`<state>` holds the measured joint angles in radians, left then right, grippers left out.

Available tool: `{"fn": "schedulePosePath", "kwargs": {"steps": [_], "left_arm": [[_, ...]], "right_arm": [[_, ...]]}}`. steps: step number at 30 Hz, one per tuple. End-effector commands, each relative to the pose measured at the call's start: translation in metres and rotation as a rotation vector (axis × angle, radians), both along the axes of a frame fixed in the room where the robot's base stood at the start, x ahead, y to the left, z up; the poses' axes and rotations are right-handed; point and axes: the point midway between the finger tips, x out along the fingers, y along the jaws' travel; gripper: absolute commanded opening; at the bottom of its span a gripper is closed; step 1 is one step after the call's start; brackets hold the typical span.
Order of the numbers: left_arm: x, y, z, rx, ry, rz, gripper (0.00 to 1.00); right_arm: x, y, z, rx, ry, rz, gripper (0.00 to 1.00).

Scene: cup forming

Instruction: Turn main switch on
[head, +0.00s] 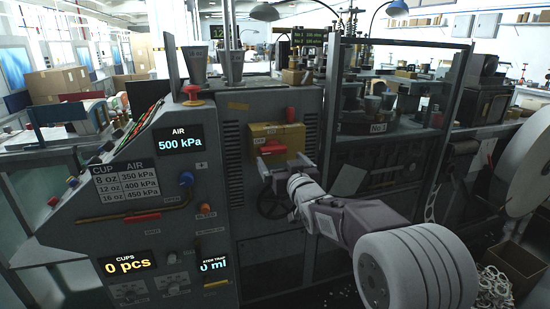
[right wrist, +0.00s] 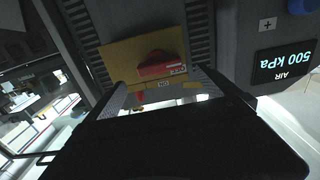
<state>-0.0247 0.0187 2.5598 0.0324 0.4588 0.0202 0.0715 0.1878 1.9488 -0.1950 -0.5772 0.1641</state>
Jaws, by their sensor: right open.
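The main switch appears as a red handle (head: 272,146) on a yellow plate (head: 296,130) on the front of the grey machine. My right gripper (head: 284,164) is open just below and in front of it, with nothing between its fingers. In the right wrist view the red handle (right wrist: 162,70) lies ahead, between the lines of the two fingertips (right wrist: 160,88) and apart from them as far as I can tell. The yellow plate (right wrist: 118,60) is behind it. My left gripper is not in view.
A dark handwheel (head: 271,204) sits just below my right gripper. A sloped control panel (head: 130,210) with an air display reading 500 kPa (head: 180,140) stands to the left. A framed enclosure with cup tooling (head: 390,115) is to the right.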

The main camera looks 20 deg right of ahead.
Motion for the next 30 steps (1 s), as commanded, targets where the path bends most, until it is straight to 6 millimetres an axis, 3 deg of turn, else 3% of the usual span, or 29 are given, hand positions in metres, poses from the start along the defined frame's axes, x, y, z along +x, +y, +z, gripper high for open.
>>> {"fn": "schedulePosePath", "kwargs": {"steps": [3,9,19,20,26,27,30], "left_arm": [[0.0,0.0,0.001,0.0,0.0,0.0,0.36],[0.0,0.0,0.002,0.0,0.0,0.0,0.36],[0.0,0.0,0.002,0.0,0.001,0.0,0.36],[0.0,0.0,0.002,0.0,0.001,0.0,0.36],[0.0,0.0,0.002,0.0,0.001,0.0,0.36],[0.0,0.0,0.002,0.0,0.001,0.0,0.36],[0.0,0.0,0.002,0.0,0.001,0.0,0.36]], "right_arm": [[0.027,0.001,-0.001,0.0,0.002,0.001,1.0],[0.057,0.002,-0.001,0.0,0.002,0.001,1.0],[0.064,0.003,-0.001,0.0,0.002,0.0,1.0],[0.064,0.003,-0.001,0.0,0.002,0.0,0.97],[0.064,0.003,-0.001,0.0,0.003,0.0,0.42],[0.064,0.003,-0.001,0.0,0.003,0.0,0.38],[0.064,0.003,-0.001,0.003,0.003,0.0,0.38]]}}
